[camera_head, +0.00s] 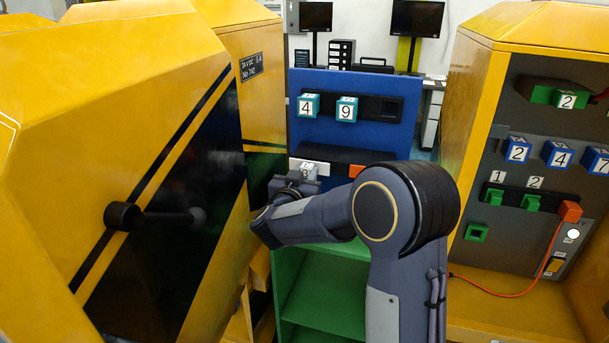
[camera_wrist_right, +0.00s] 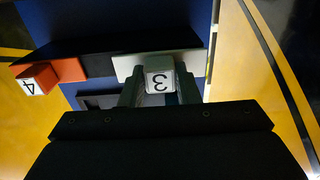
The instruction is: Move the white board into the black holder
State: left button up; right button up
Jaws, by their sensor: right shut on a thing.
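The white board (camera_wrist_right: 191,63) carries a white cube marked 3 (camera_wrist_right: 158,81). My right gripper (camera_wrist_right: 159,92) is shut on this cube, one finger on each side. In the head view the cube (camera_head: 306,173) shows just beyond my right gripper (camera_head: 285,186), whose fingertips are hard to make out. The black holder (camera_wrist_right: 98,57) is a long dark strip on the blue panel; in the head view its top edge (camera_head: 338,153) shows. The board overlaps one end of it; I cannot tell whether it is seated. A red cube block marked 4 (camera_wrist_right: 36,78) is at the other end. My left gripper is out of view.
An upper black holder (camera_head: 382,104) carries teal blocks 4 (camera_head: 308,105) and 9 (camera_head: 346,108). A yellow cabinet (camera_head: 90,60) with a black handle (camera_head: 123,215) stands close on the left. Green shelves (camera_head: 325,295) lie below. A yellow cabinet with numbered blocks (camera_head: 559,154) stands right.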

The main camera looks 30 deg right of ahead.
jog(key=shift+w+d, duration=0.4)
jog(key=shift+d, duration=0.05)
dwell(0.6)
jog(key=shift+r+p, duration=0.15)
jog(key=shift+p, duration=0.15)
dwell(0.5)
jog(key=o, duration=1.1)
jog(key=shift+w+d, duration=0.1)
jog(key=shift+f, duration=0.2)
